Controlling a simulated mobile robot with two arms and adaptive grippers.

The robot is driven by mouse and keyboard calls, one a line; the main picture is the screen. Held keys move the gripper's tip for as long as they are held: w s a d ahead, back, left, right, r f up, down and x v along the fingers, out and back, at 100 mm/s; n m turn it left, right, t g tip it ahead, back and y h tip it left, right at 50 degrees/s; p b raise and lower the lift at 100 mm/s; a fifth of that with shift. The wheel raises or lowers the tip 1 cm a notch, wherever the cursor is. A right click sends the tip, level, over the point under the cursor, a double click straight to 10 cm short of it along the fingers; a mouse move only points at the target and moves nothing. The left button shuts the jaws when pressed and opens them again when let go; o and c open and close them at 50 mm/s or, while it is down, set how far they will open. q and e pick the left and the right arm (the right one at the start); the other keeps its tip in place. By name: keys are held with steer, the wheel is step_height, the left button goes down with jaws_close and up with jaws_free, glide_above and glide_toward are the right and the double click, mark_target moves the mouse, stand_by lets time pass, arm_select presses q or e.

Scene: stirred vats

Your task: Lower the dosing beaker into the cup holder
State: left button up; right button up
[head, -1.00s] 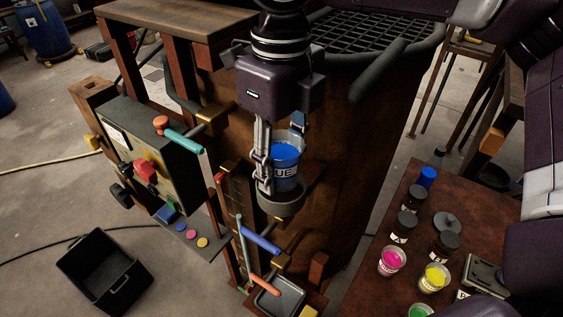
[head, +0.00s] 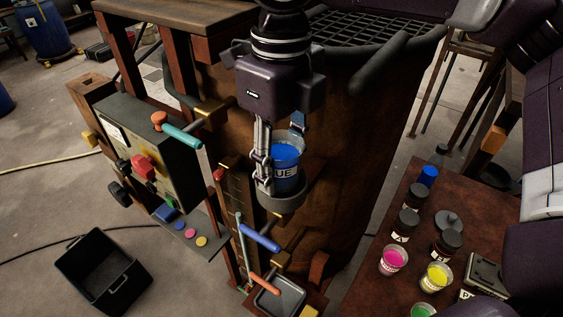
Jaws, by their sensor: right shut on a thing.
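The dosing beaker (head: 288,172) is a small cup with blue contents and a dark label with pale letters. My right gripper (head: 276,168) is shut on it, its fingers on either side of the cup. The cup holder (head: 285,203) is a dark round ring on the side of the big rusty vat. The beaker is upright, and its lower part is hidden behind the holder's rim, so it appears to be in the ring. I cannot tell whether it touches the holder's bottom. My left gripper is not in view.
A control box (head: 150,150) with a teal-handled lever (head: 183,137) stands left of the holder. A blue-handled lever (head: 260,238) and a small grey tray (head: 279,297) are below. A side table (head: 375,290) with colored cups and dark jars is at right. A black bin (head: 103,272) lies on the floor.

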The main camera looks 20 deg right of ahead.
steer(key=o, duration=1.4)
step_height(320, 180, up, 12)
